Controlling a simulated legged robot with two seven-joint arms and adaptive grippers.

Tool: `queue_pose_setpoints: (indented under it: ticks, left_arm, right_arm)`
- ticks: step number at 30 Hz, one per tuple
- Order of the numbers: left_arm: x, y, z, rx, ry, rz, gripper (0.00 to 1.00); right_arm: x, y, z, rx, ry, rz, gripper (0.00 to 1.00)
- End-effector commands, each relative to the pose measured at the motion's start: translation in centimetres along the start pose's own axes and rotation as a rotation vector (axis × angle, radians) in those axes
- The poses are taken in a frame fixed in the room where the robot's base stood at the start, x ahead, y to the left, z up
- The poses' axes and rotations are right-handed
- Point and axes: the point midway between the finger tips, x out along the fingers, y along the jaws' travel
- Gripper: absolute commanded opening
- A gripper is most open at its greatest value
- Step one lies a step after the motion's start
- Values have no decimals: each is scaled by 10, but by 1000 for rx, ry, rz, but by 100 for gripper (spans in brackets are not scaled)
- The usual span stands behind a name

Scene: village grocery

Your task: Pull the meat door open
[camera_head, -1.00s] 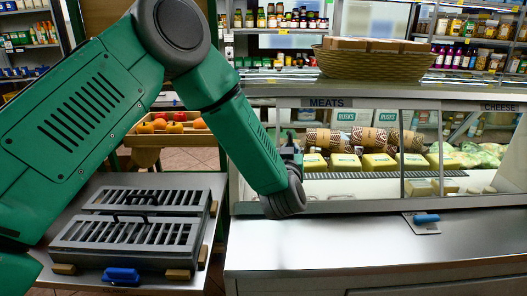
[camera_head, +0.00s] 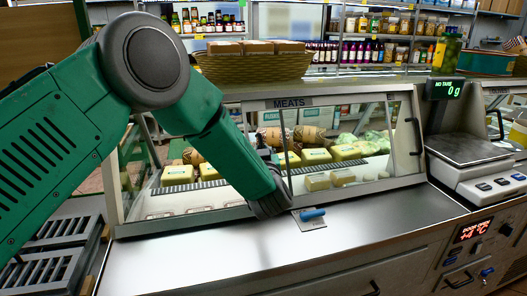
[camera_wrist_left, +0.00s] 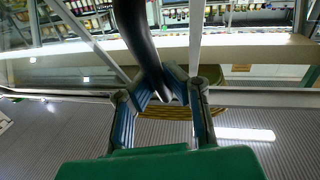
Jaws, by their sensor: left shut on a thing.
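The meat door (camera_head: 335,140) is a framed glass panel on the front of the display case, below the MEATS sign. Its left frame post is beside my left gripper (camera_head: 270,158). In the left wrist view, a dark curved handle (camera_wrist_left: 135,30) runs down between the fingers of my left gripper (camera_wrist_left: 170,85), which are shut on it. In the head view, the wrist hides most of the fingers and the handle. The left part of the case front looks uncovered. My right gripper is not in view.
A scale (camera_head: 470,150) stands at the right. A basket (camera_head: 250,68) sits on top of the case.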

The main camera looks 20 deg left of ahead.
Motion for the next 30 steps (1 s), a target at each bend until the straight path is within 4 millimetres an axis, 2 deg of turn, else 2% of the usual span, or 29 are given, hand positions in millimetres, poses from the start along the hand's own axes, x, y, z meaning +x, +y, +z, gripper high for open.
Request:
queue_pose_setpoints:
  ticks: [6, 13, 15, 16, 25, 30]
  left_arm:
    - [1, 8, 2, 7, 1, -3, 0]
    - [0, 8, 1, 7, 1, -3, 0]
    - [0, 8, 1, 7, 1, -2, 31]
    - [0, 8, 1, 7, 1, -2, 32]
    - [1, 6, 1, 6, 2, -5, 32]
    - [-16, 8, 1, 9, 1, -2, 32]
  right_arm:
    - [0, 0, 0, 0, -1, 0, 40]
    - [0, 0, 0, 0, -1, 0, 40]
    - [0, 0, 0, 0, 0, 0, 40]
    - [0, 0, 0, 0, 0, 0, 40]
    - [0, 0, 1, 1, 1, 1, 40]
    - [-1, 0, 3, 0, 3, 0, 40]
